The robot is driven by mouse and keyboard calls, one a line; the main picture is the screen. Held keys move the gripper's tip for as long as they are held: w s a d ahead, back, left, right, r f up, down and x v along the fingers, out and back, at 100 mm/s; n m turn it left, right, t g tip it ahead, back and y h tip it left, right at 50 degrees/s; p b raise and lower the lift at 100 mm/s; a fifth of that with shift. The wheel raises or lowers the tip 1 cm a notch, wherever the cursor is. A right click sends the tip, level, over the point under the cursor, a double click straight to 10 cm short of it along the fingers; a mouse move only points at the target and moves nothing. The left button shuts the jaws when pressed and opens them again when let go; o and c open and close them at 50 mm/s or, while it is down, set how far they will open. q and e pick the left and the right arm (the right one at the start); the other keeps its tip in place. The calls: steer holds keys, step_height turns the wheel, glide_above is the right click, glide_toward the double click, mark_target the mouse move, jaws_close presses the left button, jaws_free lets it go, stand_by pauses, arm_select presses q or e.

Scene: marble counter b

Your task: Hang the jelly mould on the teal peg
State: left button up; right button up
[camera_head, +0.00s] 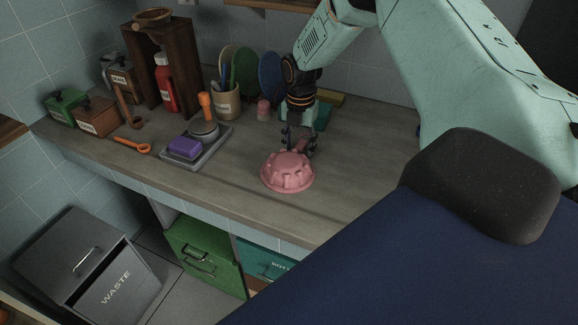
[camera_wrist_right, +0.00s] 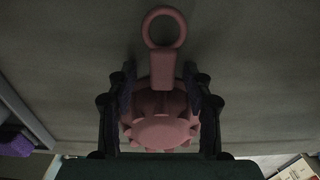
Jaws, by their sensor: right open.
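The pink jelly mould (camera_head: 288,173) sits on the counter with its fluted dome up. In the right wrist view the mould (camera_wrist_right: 162,132) shows a stem and a ring (camera_wrist_right: 164,27) pointing away from my palm. My right gripper (camera_head: 298,141) is above the mould's back side, pointing down. In the wrist view its fingers (camera_wrist_right: 161,95) stand open on either side of the stem; I cannot tell whether they touch it. I cannot make out a teal peg. A teal object (camera_head: 322,116) is partly hidden behind my right gripper. My left gripper is not in view.
Left of the mould, a grey tray (camera_head: 181,153) holds a purple block (camera_head: 185,146) and an orange-handled tool. A utensil crock (camera_head: 227,101), a red bottle (camera_head: 165,84) and upright plates (camera_head: 271,76) stand behind. Counter right of the mould is clear. The front edge is near.

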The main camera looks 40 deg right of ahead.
steer(key=shift+s+d, duration=0.1)
steer(key=shift+d, duration=0.15)
steer(key=shift+c, duration=0.3)
steer(key=shift+a+r, duration=0.15)
steer(key=shift+a, duration=0.2)
steer(key=c, duration=0.5)
steer(key=shift+d, duration=0.1)
steer(key=shift+c, duration=1.3)
steer(key=shift+d, duration=0.15)
jaws_close()
step_height(320, 180, up, 9)
steer(key=shift+p, duration=0.6)
steer(key=shift+r, duration=0.4)
